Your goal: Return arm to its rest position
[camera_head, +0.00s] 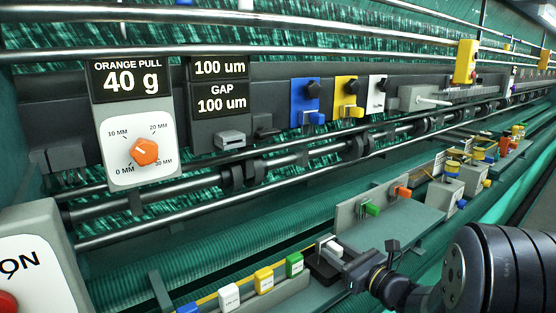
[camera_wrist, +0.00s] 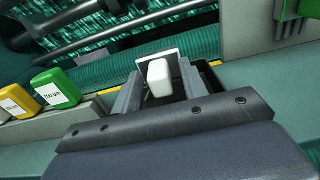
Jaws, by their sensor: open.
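My gripper (camera_head: 345,258) is low in the middle of the head view, with my dark arm reaching in from the lower right. In the wrist view its two grey fingers (camera_wrist: 160,88) are apart. A small white block (camera_wrist: 158,79) stands between or just beyond the fingertips, in front of a pale upright plate. I cannot tell whether the fingers touch it. The white block also shows at the fingertips in the head view (camera_head: 333,248), over a dark holder (camera_head: 322,266).
A row of blue, white, yellow and green blocks (camera_head: 264,280) stands on a ledge left of my gripper. A grey-green shelf (camera_head: 405,222) with green and orange clips lies behind it. A panel with an orange dial (camera_head: 144,151) and long metal rollers run behind. A control box (camera_head: 35,265) is at lower left.

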